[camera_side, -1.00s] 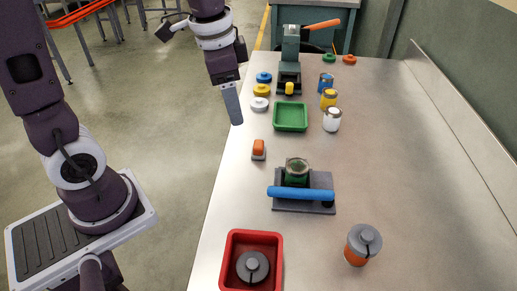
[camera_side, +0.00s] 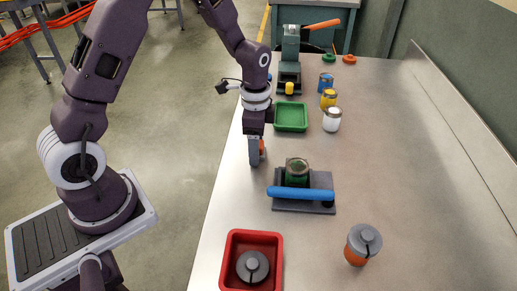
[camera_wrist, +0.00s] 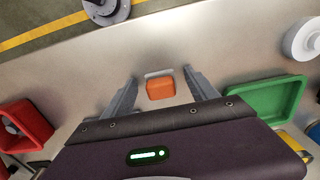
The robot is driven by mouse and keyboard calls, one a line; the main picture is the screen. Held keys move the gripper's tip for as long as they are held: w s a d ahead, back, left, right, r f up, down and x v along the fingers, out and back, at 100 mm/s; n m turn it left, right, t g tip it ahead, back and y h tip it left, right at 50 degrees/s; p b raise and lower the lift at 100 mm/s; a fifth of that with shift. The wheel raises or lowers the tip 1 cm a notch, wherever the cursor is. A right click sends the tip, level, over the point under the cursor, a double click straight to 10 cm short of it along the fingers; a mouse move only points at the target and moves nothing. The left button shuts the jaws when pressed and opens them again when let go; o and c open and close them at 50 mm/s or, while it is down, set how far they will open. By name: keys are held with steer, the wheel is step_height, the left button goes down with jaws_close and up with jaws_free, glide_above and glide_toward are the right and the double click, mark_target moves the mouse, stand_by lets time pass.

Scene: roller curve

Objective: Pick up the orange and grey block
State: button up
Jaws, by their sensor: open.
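The orange and grey block (camera_wrist: 160,88) sits on the table between my gripper's two spread fingers in the wrist view. Its orange top and a grey edge show, with a gap to each finger. In the side view only a sliver of the block's orange (camera_side: 262,147) shows beside my gripper (camera_side: 255,160), which points down and hides most of it. My gripper (camera_wrist: 162,92) is open and empty in the wrist view. I cannot tell the exact height of the fingertips over the table.
A green tray (camera_side: 291,129) lies behind the block. A dark fixture with a blue bar (camera_side: 300,194) stands in front to the right. A red tray (camera_side: 229,262) with a grey part is nearer. The table's left edge is close. The table's right side (camera_side: 420,170) is clear.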

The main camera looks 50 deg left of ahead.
steer(key=c, duration=1.5)
steer(key=shift+o, duration=0.2)
step_height(320, 180, up, 10)
steer(key=shift+r, duration=0.1)
